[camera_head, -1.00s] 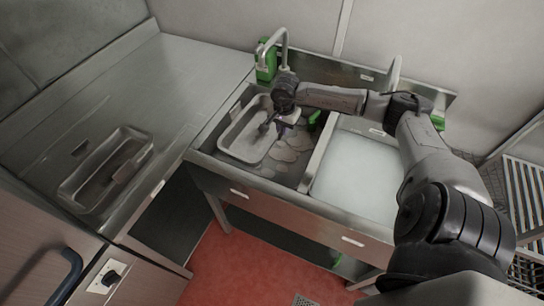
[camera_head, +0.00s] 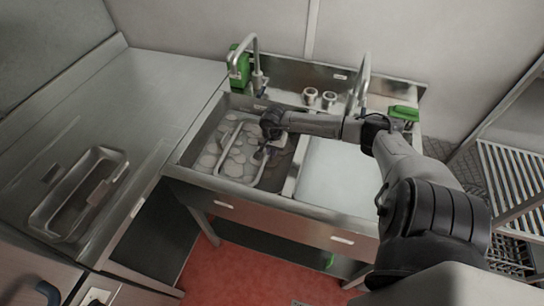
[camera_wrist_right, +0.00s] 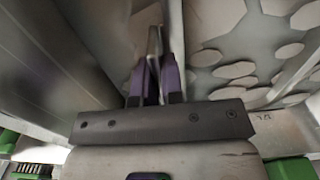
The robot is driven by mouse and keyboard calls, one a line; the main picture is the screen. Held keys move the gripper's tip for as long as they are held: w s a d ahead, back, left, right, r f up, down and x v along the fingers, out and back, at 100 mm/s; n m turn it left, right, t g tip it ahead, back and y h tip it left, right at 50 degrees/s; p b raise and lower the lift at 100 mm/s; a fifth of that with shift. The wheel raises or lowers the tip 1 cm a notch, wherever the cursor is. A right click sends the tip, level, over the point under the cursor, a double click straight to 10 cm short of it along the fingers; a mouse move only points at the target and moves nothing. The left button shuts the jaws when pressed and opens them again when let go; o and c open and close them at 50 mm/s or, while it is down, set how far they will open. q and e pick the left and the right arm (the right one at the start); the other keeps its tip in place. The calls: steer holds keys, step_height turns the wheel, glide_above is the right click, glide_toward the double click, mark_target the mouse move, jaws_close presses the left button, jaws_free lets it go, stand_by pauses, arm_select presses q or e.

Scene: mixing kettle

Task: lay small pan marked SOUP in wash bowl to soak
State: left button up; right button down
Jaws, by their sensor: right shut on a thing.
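The small pan (camera_head: 225,134) is in the left sink basin (camera_head: 190,150), the wash bowl, with its pale rim showing among white foam patches. Much of its inside seems to lie under the foamy water. No SOUP marking can be read. My right gripper (camera_head: 268,150) reaches over the basin's right part, at the pan's right side. In the right wrist view its two purple fingers (camera_wrist_right: 155,80) are shut on a thin grey edge of the pan (camera_wrist_right: 154,42). Foam patches show to the right there. My left gripper is not in view.
A right basin (camera_head: 345,172) with a pale, flat surface adjoins the wash bowl. Taps (camera_head: 255,65) and a green box (camera_head: 238,65) stand behind. A second metal pan (camera_head: 78,195) is on the left counter. A wire rack (camera_head: 515,185) stands at far right.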

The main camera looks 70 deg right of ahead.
steer(key=shift+a+f, duration=0.1)
steer(key=shift+f, duration=1.65)
steer(key=shift+w+b, duration=0.1)
steer(key=shift+b, duration=0.25)
steer(key=c, duration=1.7)
jaws_free()
steer(key=shift+f, duration=0.15)
steer(key=o, duration=0.5)
steer(key=shift+c, duration=0.2)
steer(key=shift+r, duration=0.3)
step_height(320, 180, up, 12)
steer(key=shift+f+p, duration=0.15)
steer(key=shift+p, duration=0.75)
